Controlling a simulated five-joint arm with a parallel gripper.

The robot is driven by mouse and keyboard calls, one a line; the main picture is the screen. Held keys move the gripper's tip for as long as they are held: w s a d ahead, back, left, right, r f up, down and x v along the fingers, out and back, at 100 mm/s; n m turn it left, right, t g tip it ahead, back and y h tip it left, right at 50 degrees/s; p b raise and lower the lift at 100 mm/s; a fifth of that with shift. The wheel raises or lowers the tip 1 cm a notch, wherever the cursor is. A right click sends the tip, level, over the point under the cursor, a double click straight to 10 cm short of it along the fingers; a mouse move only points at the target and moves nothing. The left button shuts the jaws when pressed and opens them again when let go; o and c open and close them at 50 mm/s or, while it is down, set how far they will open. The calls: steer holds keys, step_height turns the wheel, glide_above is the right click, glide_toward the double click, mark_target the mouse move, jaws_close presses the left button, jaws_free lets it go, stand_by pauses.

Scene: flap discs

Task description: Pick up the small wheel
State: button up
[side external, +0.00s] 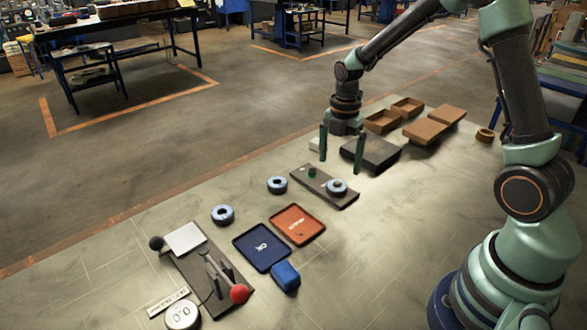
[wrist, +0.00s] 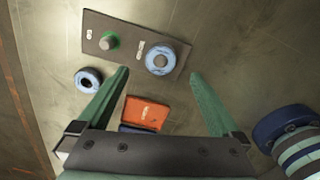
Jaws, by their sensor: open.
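Three blue-grey ring-shaped discs lie on the bench. One disc (side external: 337,187) sits around a post at the near end of a dark two-post plate (side external: 320,192); it also shows in the wrist view (wrist: 160,58). A second disc (side external: 277,184) lies flat left of the plate, and shows in the wrist view (wrist: 88,79). A third disc (side external: 223,214) lies further left. I cannot tell surely which is the small wheel. My gripper (side external: 341,165) is open and empty, pointing down above the plate. In the wrist view its fingertips (wrist: 160,73) are either side of the plate disc.
A green-based post (side external: 312,172) stands at the plate's other end. An orange tray (side external: 297,225), a blue tray (side external: 261,248) and a blue block (side external: 286,276) lie in front. A red-knobbed lever fixture (side external: 212,275) stands left. A dark box (side external: 371,154) and cardboard boxes (side external: 421,133) stand behind.

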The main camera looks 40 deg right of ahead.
mark_target(337, 182)
steer(key=shift+s+a+f, duration=0.1)
steer(key=shift+f, duration=1.65)
steer(key=shift+s+a+f, duration=0.1)
steer(key=shift+f, duration=1.6)
steer(key=shift+w, duration=0.1)
steer(key=shift+c, duration=0.3)
steer(key=c, duration=1.5)
steer(key=shift+r, duration=0.1)
